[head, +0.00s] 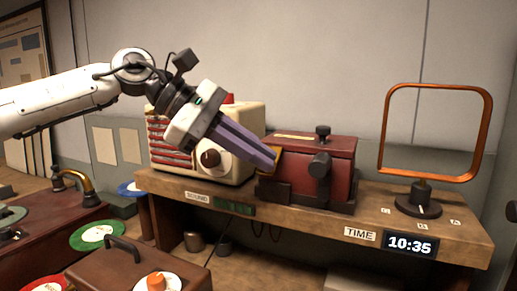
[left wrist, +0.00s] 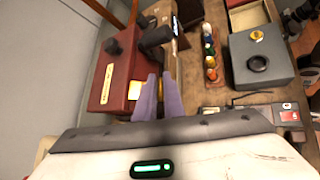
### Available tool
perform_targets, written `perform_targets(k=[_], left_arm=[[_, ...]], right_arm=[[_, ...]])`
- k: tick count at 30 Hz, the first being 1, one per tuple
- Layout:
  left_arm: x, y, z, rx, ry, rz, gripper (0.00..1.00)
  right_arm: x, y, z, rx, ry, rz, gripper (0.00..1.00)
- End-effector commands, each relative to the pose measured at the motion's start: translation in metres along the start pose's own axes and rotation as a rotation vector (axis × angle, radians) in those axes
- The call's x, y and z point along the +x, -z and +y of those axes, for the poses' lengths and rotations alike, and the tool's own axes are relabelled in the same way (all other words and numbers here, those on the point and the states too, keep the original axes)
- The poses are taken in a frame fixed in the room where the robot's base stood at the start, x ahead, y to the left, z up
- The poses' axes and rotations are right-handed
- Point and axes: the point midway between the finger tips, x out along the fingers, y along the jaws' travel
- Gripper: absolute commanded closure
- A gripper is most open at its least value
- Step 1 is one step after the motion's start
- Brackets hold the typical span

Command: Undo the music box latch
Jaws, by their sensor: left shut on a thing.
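The music box appears to be the dark red box (head: 330,155) on the wooden shelf. It has a dark knob on its lid, and a dark round crank-like part (head: 319,165) on its front. My left gripper (head: 271,158) reaches in from the upper left. Its purple fingers are at the box's left end, shut on a small brass-coloured part there, probably the latch; the fingers mostly hide it. In the left wrist view the red box (left wrist: 112,72) lies left of the fingers (left wrist: 160,88), and a dark arm-like part (left wrist: 156,36) is beyond their tips. My right gripper is not in view.
A cream radio (head: 250,120) stands close behind and left of my fingers. An orange-framed stand (head: 432,178) and a clock display (head: 409,245) are to the right. The left wrist view shows a grey box (left wrist: 262,60) and several coloured knobs. Coloured discs and a brown case (head: 125,268) are lower left.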

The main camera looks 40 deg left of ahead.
Motion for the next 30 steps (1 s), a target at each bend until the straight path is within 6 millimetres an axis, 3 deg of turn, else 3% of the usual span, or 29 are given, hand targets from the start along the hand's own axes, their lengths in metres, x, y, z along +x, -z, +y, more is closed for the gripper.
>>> perform_targets(k=[12, 30], left_arm=[[-0.008, -0.011, 0.011, -0.19, 0.193, 0.044, 1.0], [-0.01, -0.013, 0.015, -0.243, 0.245, 0.054, 1.0]], right_arm=[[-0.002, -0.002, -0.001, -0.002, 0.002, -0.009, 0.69], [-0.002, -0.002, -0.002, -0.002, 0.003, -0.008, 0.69]])
